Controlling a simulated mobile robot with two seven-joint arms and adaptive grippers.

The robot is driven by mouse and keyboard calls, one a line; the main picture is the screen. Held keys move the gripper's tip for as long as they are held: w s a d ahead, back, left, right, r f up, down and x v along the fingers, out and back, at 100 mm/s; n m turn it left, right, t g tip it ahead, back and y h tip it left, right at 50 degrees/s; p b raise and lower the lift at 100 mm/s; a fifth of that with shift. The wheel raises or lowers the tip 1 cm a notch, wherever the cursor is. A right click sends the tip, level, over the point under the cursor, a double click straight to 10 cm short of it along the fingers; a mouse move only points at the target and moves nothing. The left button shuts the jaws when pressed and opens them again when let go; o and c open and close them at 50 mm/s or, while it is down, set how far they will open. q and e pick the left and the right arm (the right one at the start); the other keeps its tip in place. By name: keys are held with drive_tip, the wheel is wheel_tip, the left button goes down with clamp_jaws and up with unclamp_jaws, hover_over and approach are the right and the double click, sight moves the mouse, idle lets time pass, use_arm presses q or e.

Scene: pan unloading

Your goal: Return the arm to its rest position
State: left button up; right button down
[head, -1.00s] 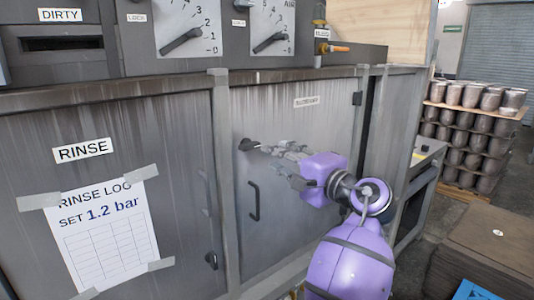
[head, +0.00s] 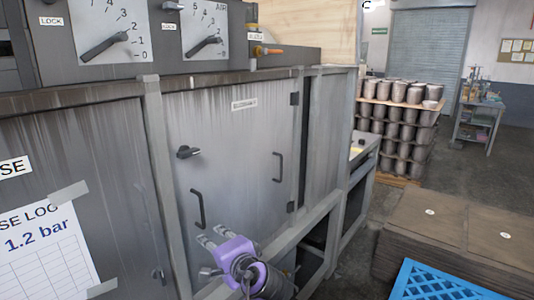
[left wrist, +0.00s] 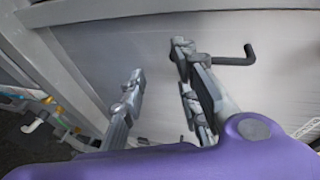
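My left gripper (head: 211,236) is purple with grey fingers and shows low in the head view, in front of the lower part of a grey metal cabinet door (head: 235,150). In the left wrist view the fingers of the left gripper (left wrist: 158,66) stand apart with nothing between them. The door panel and a dark handle (left wrist: 236,56) show beyond them. The gripper looks apart from the door and handle. My right gripper is in neither view.
The shut door has a dark knob (head: 188,152) and two bar handles. A blue crate (head: 432,280) and brown stacked boards (head: 450,225) stand at the lower right. Stacked grey pots (head: 395,130) stand behind. Floor is clear between the boards and the cabinet.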

use_arm(q)
drive_tip(key=s+a+f+n+h, duration=0.1)
drive_tip(key=s+f+h, duration=0.1)
drive_tip(key=s+f, duration=0.45)
drive_tip(key=s+a+f+g+h, duration=0.1)
drive_tip(key=s+f+h, duration=0.15)
drive_tip(key=f, duration=0.65)
drive_tip(key=s+a+f+n+h, duration=0.1)
drive_tip(key=s+f, duration=0.4)
drive_tip(key=f, duration=0.3)
drive_tip(key=s+f+n+g+h, duration=0.1)
drive_tip(key=s+f, duration=0.4)
drive_tip(key=s, duration=0.7)
drive_tip(key=s+f+n+h, duration=0.3)
drive_tip(key=s+f+n, duration=0.2)
drive_tip(key=s, duration=0.7)
drive_tip(key=shift+s+a+n+g, duration=0.4)
drive_tip(key=shift+f, duration=0.1)
drive_tip(key=shift+c, duration=0.3)
